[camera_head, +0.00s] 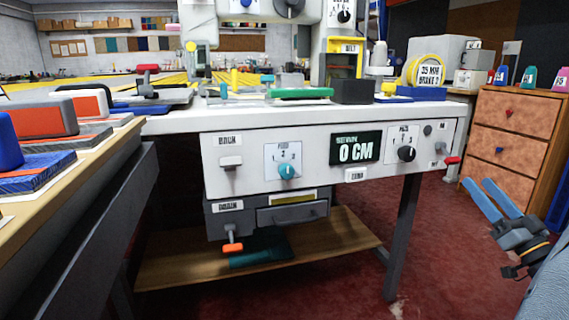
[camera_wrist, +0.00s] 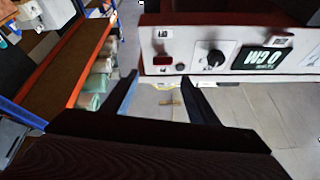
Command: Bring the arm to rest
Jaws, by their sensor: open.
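My gripper (camera_head: 478,184) shows at the right of the head view, with two parallel blue fingers apart and nothing between them. It points up and left, in front of the wooden drawer cabinet (camera_head: 514,146) and to the right of the white machine table (camera_head: 225,143). My arm's grey wrist is at the right edge; most of the arm is out of view. In the wrist view the gripper (camera_wrist: 160,82) shows two dark fingers, spread and empty. The table's front panel with its "0 CM" display (camera_wrist: 263,58) lies beyond them, apart from the fingers.
The table front carries knobs, a red lever end (camera_head: 453,160) near my gripper, and a display (camera_head: 355,148). A wooden shelf (camera_head: 345,232) lies below. A workbench (camera_head: 75,165) stands at left. Red floor (camera_head: 440,255) is clear between the table leg and my gripper.

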